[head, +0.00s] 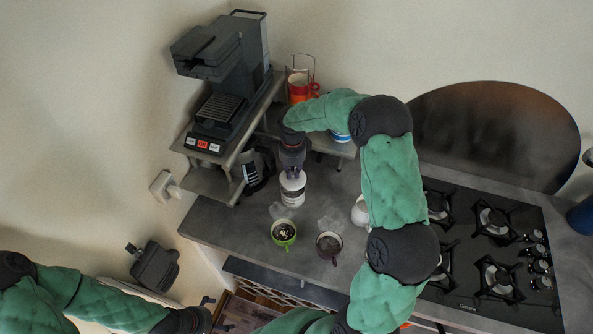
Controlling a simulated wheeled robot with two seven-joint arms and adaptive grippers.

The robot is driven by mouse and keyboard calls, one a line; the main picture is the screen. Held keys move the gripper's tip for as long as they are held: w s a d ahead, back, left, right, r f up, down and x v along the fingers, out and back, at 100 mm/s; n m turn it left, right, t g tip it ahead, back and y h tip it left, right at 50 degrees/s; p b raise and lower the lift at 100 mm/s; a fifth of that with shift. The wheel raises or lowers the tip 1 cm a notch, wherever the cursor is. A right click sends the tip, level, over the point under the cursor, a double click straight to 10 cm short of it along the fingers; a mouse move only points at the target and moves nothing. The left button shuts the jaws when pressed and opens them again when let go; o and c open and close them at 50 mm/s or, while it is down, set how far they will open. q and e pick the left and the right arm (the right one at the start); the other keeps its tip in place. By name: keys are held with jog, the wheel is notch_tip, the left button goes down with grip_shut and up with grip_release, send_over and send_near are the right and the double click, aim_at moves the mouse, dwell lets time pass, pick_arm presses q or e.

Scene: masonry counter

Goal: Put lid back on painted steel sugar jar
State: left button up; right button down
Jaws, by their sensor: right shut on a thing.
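The white sugar jar (292,198) stands upright on the grey counter, left of centre in the head view. My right gripper (292,173) points down directly above it and is shut on a pale lid (293,181) at the jar's top. The lid looks lined up with the jar, but I cannot tell whether it is seated or slightly above the rim. The fingertips are small and partly hidden. My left gripper (207,302) is low at the left, away from the jar; its fingers are too unclear to tell open from shut.
A green mug (284,233) and a dark mug (329,244) stand in front of the jar. A white vessel (359,211) is partly behind my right arm. A coffee machine (222,75) stands on a shelf (215,183) at left. A gas hob (485,252) fills the right.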

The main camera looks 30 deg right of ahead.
aim_at(293, 177)
jog(key=shift+w, duration=0.4)
jog(key=shift+s+d+f, duration=0.15)
jog(key=shift+f, duration=0.4)
jog(key=shift+f+b, duration=0.75)
jog(key=shift+f, duration=0.95)
pick_arm(q)
jog(key=shift+w+f+b, duration=0.15)
jog(key=shift+f+b, duration=0.35)
jog(key=shift+f, duration=0.25)
jog(key=shift+w+f+b, duration=0.15)
jog(key=shift+f+b, duration=0.3)
jog(key=shift+f, duration=0.25)
pick_arm(e)
jog(key=shift+f, duration=1)
pick_arm(q)
jog(key=shift+f+b, duration=0.55)
jog(key=shift+f+b, duration=0.65)
pick_arm(e)
jog(key=shift+f, duration=0.15)
jog(key=c, duration=0.6)
grip_release()
